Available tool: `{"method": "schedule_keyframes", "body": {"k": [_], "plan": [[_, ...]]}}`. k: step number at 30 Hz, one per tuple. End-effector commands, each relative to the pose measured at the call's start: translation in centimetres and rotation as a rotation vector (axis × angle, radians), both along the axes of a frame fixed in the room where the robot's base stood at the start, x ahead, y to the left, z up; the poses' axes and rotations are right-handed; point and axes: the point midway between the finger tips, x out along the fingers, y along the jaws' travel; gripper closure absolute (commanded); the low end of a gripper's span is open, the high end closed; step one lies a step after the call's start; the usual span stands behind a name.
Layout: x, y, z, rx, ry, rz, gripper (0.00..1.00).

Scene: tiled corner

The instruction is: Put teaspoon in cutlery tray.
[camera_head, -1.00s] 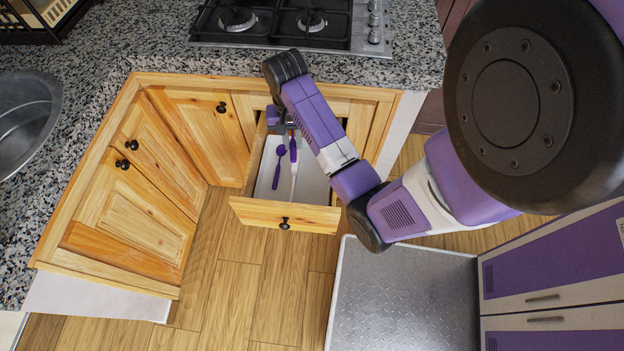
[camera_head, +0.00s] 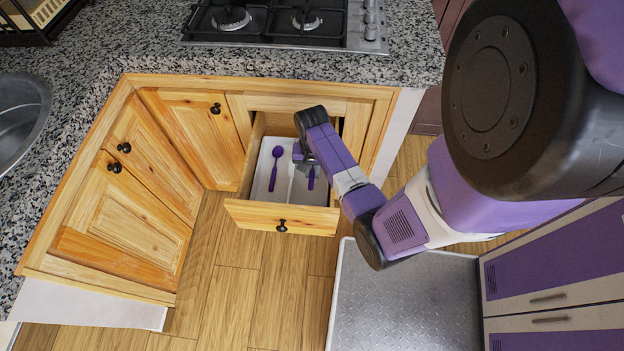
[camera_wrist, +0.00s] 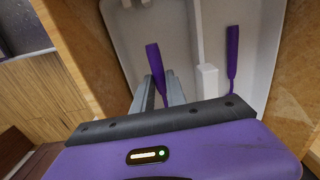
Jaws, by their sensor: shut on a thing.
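The white cutlery tray (camera_head: 263,183) lies inside the open wooden drawer; its wall also shows in the wrist view (camera_wrist: 127,42). My gripper (camera_head: 305,165) is low over the tray's right part. In the wrist view my gripper (camera_wrist: 165,88) is shut on the purple handle of the teaspoon (camera_wrist: 154,60). The handle (camera_head: 311,180) points toward the drawer front. The teaspoon's bowl is hidden by my gripper. I cannot tell whether the teaspoon touches the tray floor.
Another purple spoon (camera_head: 274,172) lies in the tray's left compartment; its handle shows in the wrist view (camera_wrist: 233,52). A white divider (camera_head: 292,183) stands between the two. The drawer front (camera_head: 260,215) and the granite counter (camera_head: 150,50) bound the space around my gripper.

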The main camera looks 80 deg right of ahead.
Motion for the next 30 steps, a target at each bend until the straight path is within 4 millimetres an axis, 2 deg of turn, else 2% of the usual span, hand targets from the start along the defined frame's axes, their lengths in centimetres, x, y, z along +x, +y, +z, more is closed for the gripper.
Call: {"method": "schedule_keyframes", "body": {"k": [5,13,26,27,30], "plan": [[0.0,0.0,-1.4,0.000,0.000,0.000,1.00],[0.0,-0.1,-4.7,0.000,0.000,0.001,1.00],[0.1,0.0,-5.3,0.000,0.000,0.002,1.00],[0.1,0.0,-5.2,-0.001,0.000,0.002,0.79],[0.0,0.0,-5.2,-0.001,0.000,0.001,0.61]]}}
